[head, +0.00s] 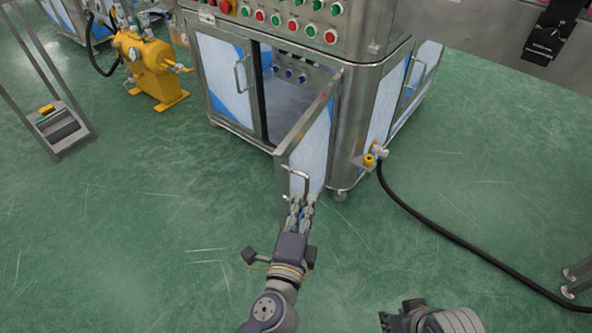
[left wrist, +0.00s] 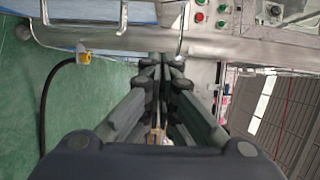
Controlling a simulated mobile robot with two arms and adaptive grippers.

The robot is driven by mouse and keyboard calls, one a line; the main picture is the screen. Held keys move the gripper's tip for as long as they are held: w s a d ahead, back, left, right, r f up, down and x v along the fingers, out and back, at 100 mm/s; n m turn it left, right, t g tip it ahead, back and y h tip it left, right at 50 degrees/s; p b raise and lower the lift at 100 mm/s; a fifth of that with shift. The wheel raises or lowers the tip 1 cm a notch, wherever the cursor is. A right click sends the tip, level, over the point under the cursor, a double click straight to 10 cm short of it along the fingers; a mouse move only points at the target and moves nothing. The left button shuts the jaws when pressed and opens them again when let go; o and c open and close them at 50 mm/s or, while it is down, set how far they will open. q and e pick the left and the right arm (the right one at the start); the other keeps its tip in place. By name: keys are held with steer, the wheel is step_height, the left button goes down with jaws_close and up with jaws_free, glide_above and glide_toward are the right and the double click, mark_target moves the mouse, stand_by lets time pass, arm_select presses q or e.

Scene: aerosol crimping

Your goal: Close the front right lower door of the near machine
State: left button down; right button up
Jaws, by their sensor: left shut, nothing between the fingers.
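The near machine (head: 357,110) is a steel cabinet with white and blue panels. Its front right lower door (head: 315,148) stands open, swung out toward me, with a metal handle (head: 298,176) near its free edge. My left gripper (head: 301,203) is shut and empty at the door's free edge, just below the handle. Whether it touches the door I cannot tell. In the left wrist view the shut fingers (left wrist: 162,65) point at steel surfaces; the door is hard to make out there. My right gripper (head: 392,318) shows only partly at the bottom edge, its fingers unclear.
The left lower door (head: 225,80) is closed. Buttons (head: 293,25) line the panel above the opening. A black hose (head: 450,237) runs from a yellow fitting (head: 369,160) across the green floor. A yellow unit (head: 150,65) stands at left. Floor before the machine is clear.

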arm_select(q)
steer(key=w+a+r+p, duration=0.1)
steer(key=w, duration=1)
steer(key=shift+w+a, duration=0.25)
steer(key=shift+a, duration=0.1)
